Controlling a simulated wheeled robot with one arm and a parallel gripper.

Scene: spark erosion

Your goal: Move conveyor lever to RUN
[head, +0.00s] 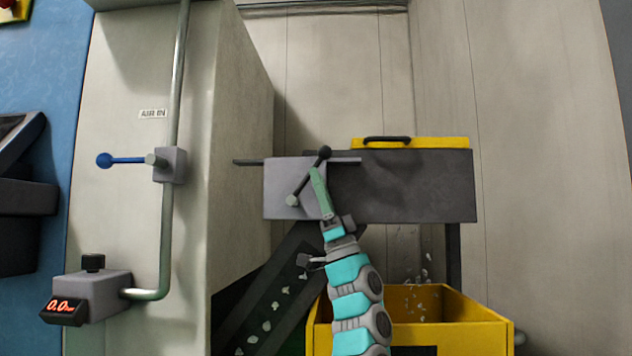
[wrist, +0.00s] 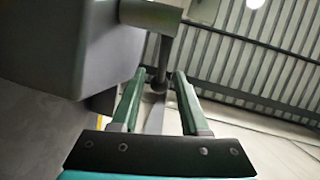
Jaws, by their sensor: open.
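The conveyor lever (head: 307,178) is a grey rod with a black knob (head: 324,152), on a grey box (head: 277,182) in the middle of the head view. It slants up to the right from its round pivot. No RUN marking is readable. My gripper (head: 314,172) reaches up from below, its green fingers beside or over the lever's upper part. In the wrist view my gripper (wrist: 158,76) is open, and the dark knob (wrist: 160,82) shows between the two fingers. I cannot tell whether either finger touches it.
A dark panel (head: 410,190) with a yellow top and black handle is to the right. A dark sloping conveyor (head: 262,300) with pale chips runs below, beside a yellow bin (head: 450,305). At left, a blue-knobbed lever (head: 128,160) sits on a pipe under an AIR IN label.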

